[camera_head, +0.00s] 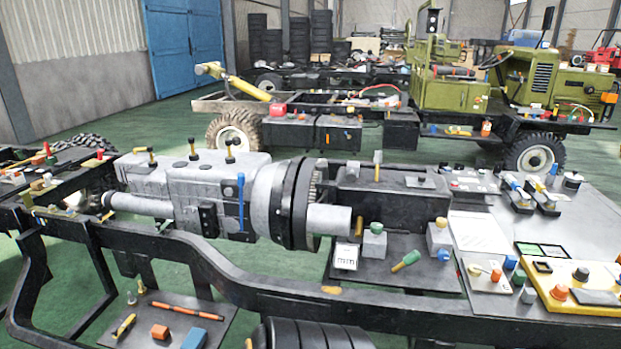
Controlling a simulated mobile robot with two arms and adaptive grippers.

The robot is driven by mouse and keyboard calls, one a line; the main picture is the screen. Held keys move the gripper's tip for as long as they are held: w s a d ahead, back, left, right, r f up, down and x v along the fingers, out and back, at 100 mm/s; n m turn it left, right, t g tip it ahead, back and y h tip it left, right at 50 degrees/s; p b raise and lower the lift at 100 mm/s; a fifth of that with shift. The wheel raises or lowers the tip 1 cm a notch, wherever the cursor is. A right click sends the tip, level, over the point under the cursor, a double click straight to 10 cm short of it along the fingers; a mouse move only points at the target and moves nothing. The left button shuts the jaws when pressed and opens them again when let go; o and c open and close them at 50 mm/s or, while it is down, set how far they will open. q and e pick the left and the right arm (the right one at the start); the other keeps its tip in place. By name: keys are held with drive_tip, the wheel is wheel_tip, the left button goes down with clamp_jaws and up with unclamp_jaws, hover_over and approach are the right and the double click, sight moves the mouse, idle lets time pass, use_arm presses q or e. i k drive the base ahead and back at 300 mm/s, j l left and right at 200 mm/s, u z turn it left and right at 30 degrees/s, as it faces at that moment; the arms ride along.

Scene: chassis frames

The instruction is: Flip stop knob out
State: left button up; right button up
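I cannot tell for sure which part is the stop knob; several knobs and levers show. A red knob (496,275) sits on a pale control plate at the right. A green-topped knob (376,228) stands on a grey block at the centre. A green-and-yellow handle (405,261) is tilted beside it. A blue lever (241,200) stands upright against the grey gearbox (180,182). Neither of my grippers is in view.
The black chassis rail (300,298) crosses the foreground. A lower shelf (180,320) holds loose tools and blocks, and a black tyre (310,335) is at the bottom edge. An olive truck (450,90) stands behind. Green floor (290,262) shows between the frames.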

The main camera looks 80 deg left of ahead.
sight(351, 176)
drive_tip(key=u, duration=2.5)
drive_tip(key=i+l, duration=0.15)
drive_tip(key=l, duration=0.2)
drive_tip(key=i+l, duration=0.2)
drive_tip(key=l, duration=0.15)
drive_tip(key=i+l, duration=0.15)
drive_tip(key=l, duration=0.25)
drive_tip(key=i+l, duration=0.2)
drive_tip(key=l, duration=0.15)
drive_tip(key=i+l, duration=0.15)
drive_tip(key=l, duration=0.2)
drive_tip(key=u, duration=1.55)
